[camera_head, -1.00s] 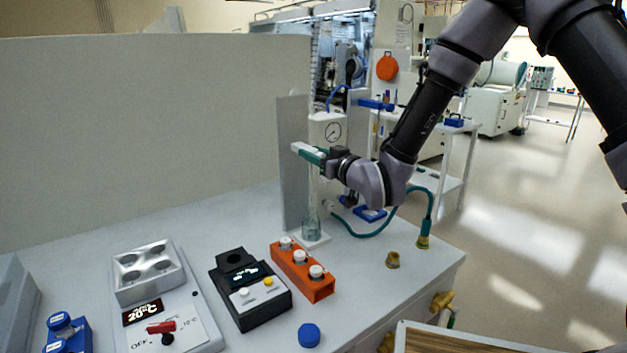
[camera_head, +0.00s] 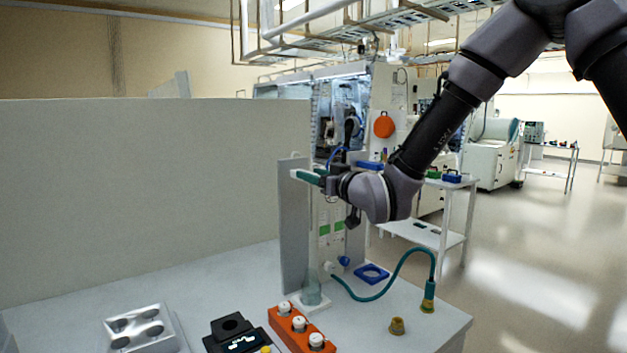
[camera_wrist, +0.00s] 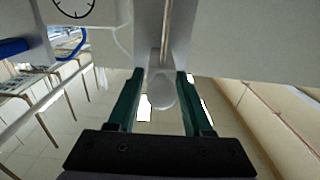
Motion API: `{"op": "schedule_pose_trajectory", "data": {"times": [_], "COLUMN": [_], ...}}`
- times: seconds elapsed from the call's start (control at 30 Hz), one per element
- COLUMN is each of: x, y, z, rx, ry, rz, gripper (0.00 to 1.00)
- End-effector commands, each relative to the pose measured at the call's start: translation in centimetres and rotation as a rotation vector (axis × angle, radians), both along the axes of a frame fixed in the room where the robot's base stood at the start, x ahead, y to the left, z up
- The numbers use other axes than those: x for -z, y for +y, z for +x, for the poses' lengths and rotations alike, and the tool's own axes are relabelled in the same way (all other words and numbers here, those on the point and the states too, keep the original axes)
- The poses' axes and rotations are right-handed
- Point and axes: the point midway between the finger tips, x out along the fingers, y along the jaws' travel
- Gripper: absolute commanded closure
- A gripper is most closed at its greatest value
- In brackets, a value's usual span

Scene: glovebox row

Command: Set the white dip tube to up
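My gripper (camera_head: 306,177) is raised in front of the upright grey stand panel (camera_head: 294,225), above the glass beaker (camera_head: 311,290). In the wrist view its two green fingers (camera_wrist: 160,74) are apart. A pale, rounded-ended piece (camera_wrist: 162,92), seemingly the white dip tube, shows between them, with a visible gap on each side. In the head view a faint upright tube (camera_head: 314,230) runs below the gripper towards the beaker. The gripper hides the tube's upper part there. A round gauge (camera_wrist: 75,4) shows at the top of the wrist view.
An orange block with white-capped vials (camera_head: 299,325), a black device (camera_head: 232,335) and a silver block with wells (camera_head: 140,328) stand along the bench front. A teal hose (camera_head: 392,285) curves across the right side, near a brass fitting (camera_head: 397,326). A tall grey partition (camera_head: 150,190) stands behind.

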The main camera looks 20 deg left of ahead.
Motion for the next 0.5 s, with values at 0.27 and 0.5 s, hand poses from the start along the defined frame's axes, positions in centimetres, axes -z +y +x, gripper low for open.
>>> {"op": "schedule_pose_trajectory", "data": {"times": [0.27, 0.5], "x": [0.2, 0.2], "y": [0.0, -1.7], "z": [0.0, -1.2], "rx": [0.000, 0.001], "ry": [0.004, 0.005], "rz": [-0.003, -0.005], "gripper": [0.41, 0.41]}}
